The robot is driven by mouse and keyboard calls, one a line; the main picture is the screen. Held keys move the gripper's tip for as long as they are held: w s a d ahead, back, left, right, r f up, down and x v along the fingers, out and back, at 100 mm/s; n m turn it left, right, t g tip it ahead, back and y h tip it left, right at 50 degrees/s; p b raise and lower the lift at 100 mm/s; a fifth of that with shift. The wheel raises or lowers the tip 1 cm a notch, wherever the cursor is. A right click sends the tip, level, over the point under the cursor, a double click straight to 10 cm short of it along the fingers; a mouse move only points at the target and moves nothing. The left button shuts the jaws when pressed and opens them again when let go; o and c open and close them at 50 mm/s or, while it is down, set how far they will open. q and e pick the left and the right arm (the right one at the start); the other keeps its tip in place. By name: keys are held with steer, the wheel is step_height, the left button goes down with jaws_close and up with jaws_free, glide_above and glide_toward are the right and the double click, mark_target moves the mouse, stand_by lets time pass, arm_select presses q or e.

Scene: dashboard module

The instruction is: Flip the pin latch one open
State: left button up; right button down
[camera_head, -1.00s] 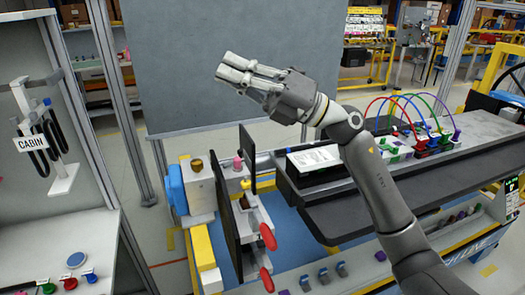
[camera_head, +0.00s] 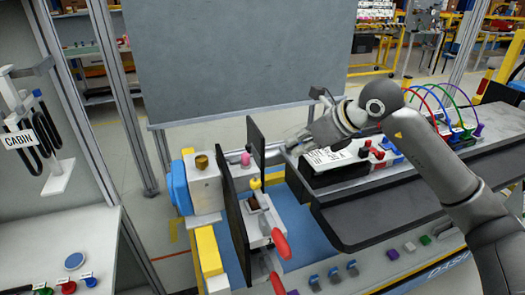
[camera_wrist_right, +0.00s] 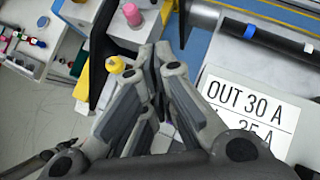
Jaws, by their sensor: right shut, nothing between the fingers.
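My right gripper (camera_head: 292,142) is shut and empty. It is above the middle of the dashboard module, just right of the upright black panel (camera_head: 256,150). In the right wrist view its closed fingertips (camera_wrist_right: 158,52) lie close to a yellow knob (camera_wrist_right: 115,64), with a pink knob (camera_wrist_right: 132,14) beyond. The yellow knob (camera_head: 255,184) and pink knob (camera_head: 246,158) also show in the head view, left of the gripper. I cannot tell which part is pin latch one, nor whether the fingers touch anything. My left gripper is out of view.
Two red handles (camera_head: 280,243) stick out at the module's front. A white label reading OUT 30 A (camera_wrist_right: 255,105) lies right of the fingers. Coloured cables (camera_head: 440,92) arch at the right. A grey board (camera_head: 235,60) stands behind.

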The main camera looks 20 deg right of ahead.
steer(key=p+x, duration=0.1)
steer(key=x, duration=0.3)
steer(key=w+r+p+x, duration=0.1)
steer(key=p+x, duration=0.1)
steer(key=x, duration=0.2)
steer(key=a+r+p+x, duration=0.1)
steer(key=p+x, duration=0.1)
steer(key=x, duration=0.3)
steer(key=shift+w, duration=0.35)
